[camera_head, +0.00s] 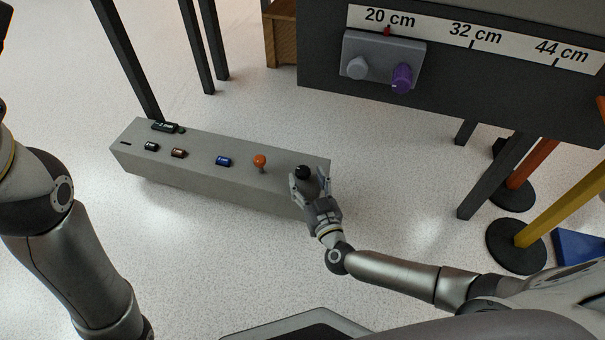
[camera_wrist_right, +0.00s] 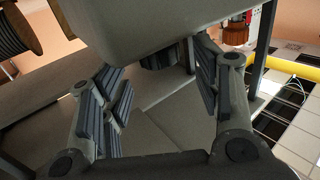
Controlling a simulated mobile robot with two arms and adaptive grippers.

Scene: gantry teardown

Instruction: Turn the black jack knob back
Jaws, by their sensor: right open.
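The black jack knob (camera_head: 302,172) stands near the right end of the long grey console (camera_head: 200,178) in the head view. My right gripper (camera_head: 307,179) is open at the knob, with its fingers spread on either side of it. I cannot tell whether a finger touches it. In the right wrist view the open fingers (camera_wrist_right: 158,78) show with a dark, partly hidden round part (camera_wrist_right: 158,58) between them, probably the knob, under a pale block. My left arm comes in at the left of the head view, but its gripper is not visible.
An orange-topped lever (camera_head: 260,161) and blue (camera_head: 223,161), brown (camera_head: 179,153) and dark (camera_head: 151,146) switches line the console. A dark panel with a scale (camera_head: 475,32) and a purple knob (camera_head: 402,78) stands behind. Posts on round bases (camera_head: 515,246) stand right. Floor in front is clear.

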